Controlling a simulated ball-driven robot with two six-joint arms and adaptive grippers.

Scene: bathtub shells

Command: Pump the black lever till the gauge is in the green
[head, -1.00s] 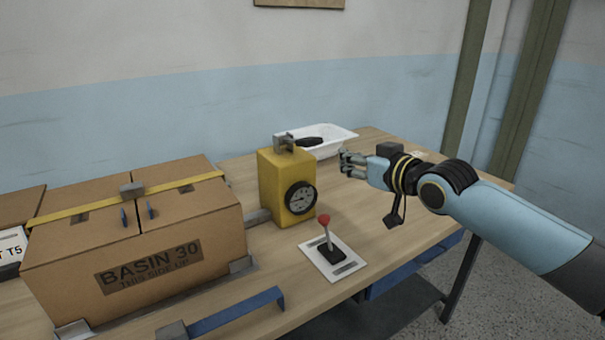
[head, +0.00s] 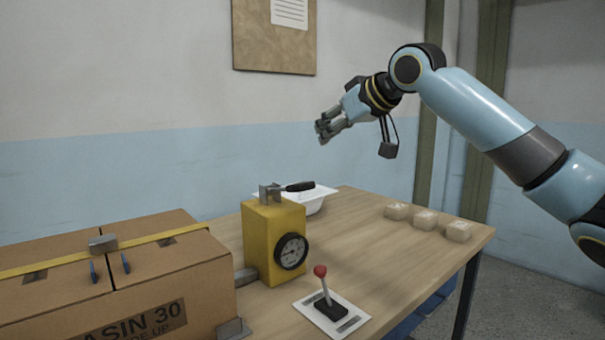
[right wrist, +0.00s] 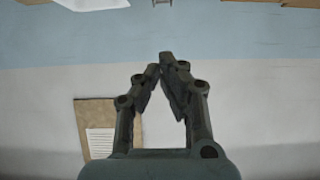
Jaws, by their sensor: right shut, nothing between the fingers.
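The yellow pump box (head: 258,240) stands on the table with a round dark-rimmed gauge (head: 292,252) on its front. The gauge's needle and colours are too small to read. The black lever (head: 297,187) lies roughly level on top of the box, pointing right from a grey metal bracket (head: 268,192). My right gripper (head: 321,130) is shut and empty, in the air above and beyond the lever, touching nothing. Its fingers (right wrist: 165,62) also show in the right wrist view, tips together, against the wall. My left gripper is not in view.
A red-knobbed joystick (head: 321,285) on a white plate stands in front of the box. A white basin (head: 318,203) is behind it. Several small wrapped blocks (head: 426,218) lie at the right. A large carton (head: 150,270) fills the left. The table's right middle is clear.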

